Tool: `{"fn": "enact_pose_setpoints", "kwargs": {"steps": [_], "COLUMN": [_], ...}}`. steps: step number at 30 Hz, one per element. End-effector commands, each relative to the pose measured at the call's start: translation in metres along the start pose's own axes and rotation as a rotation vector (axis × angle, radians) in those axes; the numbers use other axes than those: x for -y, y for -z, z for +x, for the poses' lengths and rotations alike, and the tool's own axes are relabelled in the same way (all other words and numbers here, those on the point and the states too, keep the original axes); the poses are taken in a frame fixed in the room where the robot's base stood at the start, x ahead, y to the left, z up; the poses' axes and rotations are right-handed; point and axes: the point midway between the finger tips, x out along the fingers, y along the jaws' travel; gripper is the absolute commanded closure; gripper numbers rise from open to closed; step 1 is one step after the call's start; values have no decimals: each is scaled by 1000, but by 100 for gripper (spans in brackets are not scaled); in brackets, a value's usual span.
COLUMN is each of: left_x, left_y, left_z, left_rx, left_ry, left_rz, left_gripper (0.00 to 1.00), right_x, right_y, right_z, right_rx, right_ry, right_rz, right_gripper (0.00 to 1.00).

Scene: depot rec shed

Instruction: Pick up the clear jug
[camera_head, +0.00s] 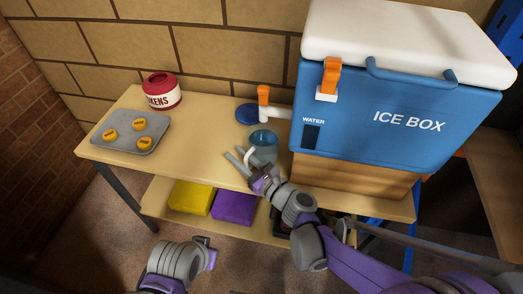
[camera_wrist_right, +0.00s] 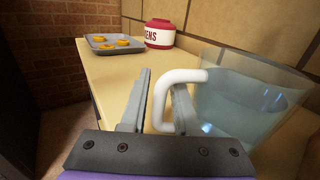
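The clear jug (camera_head: 263,142) stands on the light wooden table, left of the ice box and close to its white tap. It has a white handle and holds bluish water. In the right wrist view the jug (camera_wrist_right: 245,100) is at right, with its handle (camera_wrist_right: 181,76) reaching toward me. My right gripper (camera_wrist_right: 163,105) has its fingers apart, with the upright part of the handle between them and a gap visible on the left side. It also shows in the head view (camera_head: 239,160).
A grey tray (camera_head: 125,145) with several yellow discs and a red-and-white tub (camera_head: 162,92) stand at the table's left. The blue ice box (camera_head: 405,115) stands on a wooden block (camera_head: 345,175). A yellow block (camera_head: 191,198) and a purple block (camera_head: 234,207) lie on the lower shelf.

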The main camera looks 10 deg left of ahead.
Motion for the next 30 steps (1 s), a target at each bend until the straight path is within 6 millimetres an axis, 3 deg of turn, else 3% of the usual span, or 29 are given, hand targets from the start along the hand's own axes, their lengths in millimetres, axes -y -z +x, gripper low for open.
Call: {"fn": "enact_pose_setpoints", "kwargs": {"steps": [2, 7, 30], "left_x": [0, 0, 0], "left_y": [0, 0, 0], "left_z": [0, 0, 0], "left_rx": [0, 0, 0], "left_ry": [0, 0, 0], "left_rz": [0, 0, 0], "left_gripper": [100, 100, 100], "right_x": [0, 0, 0], "right_y": [0, 0, 0], "right_z": [0, 0, -1], "right_rx": [0, 0, -1], "right_ry": [0, 0, 0], "right_rz": [0, -1, -1], "right_gripper": [72, 100, 100]}}
